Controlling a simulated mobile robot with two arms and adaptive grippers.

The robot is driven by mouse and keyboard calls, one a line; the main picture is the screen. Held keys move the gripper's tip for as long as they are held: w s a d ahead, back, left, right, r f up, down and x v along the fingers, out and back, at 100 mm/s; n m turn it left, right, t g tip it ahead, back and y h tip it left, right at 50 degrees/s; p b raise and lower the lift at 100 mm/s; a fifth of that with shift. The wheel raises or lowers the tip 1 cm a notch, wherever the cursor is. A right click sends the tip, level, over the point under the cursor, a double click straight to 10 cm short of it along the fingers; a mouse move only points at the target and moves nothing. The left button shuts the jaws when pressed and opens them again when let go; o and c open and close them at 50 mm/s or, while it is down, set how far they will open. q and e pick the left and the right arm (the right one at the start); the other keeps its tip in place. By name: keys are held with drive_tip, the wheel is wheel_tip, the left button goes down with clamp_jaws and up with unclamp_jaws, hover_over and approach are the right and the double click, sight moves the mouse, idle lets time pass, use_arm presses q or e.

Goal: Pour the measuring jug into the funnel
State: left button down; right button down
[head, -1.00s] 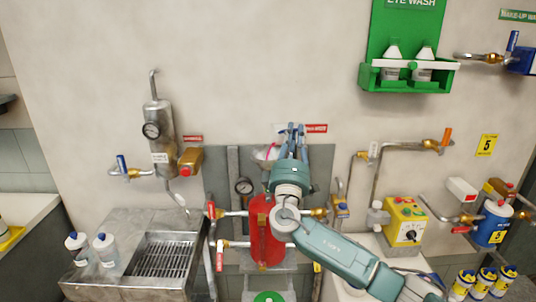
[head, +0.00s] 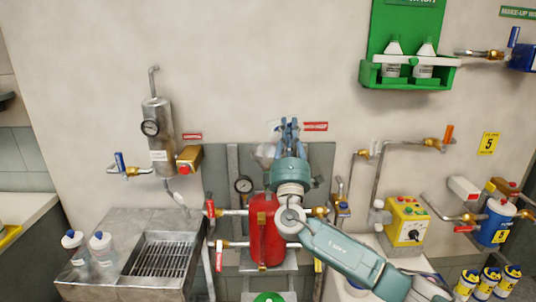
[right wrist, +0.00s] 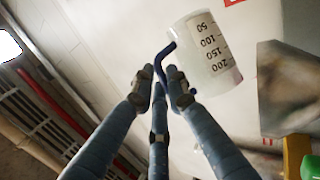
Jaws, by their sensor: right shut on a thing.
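In the right wrist view the jug (right wrist: 205,58) has black graduation marks and a dark blue handle (right wrist: 165,62). My right gripper (right wrist: 163,82) has its fingers at this handle and is shut on it. The jug is held tilted, in the air. My left gripper is not in view.
A red cylinder (head: 267,232) with pipes and a gauge (head: 244,185) stands below the gripper. A steel sink with a grate (head: 158,262) and two bottles (head: 88,247) is left. A yellow switch box (head: 406,220) is right. The green eye wash shelf (head: 409,77) is above right.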

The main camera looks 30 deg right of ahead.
drive_tip(key=s+d+f+m+g+y+p, duration=0.1)
drive_tip(key=d+f+m+g+p, duration=0.3)
drive_tip(key=m, duration=0.6)
drive_tip(key=s+d+f+m+g+y+p, duration=0.2)
drive_tip(key=d+f+m+g+p, duration=0.3)
drive_tip(key=m, duration=0.5)
drive_tip(key=shift+s+d+f+g+y+p, duration=0.25)
drive_tip(key=shift+d+g+y+p, duration=0.55)
drive_tip(key=shift+d, duration=0.75)
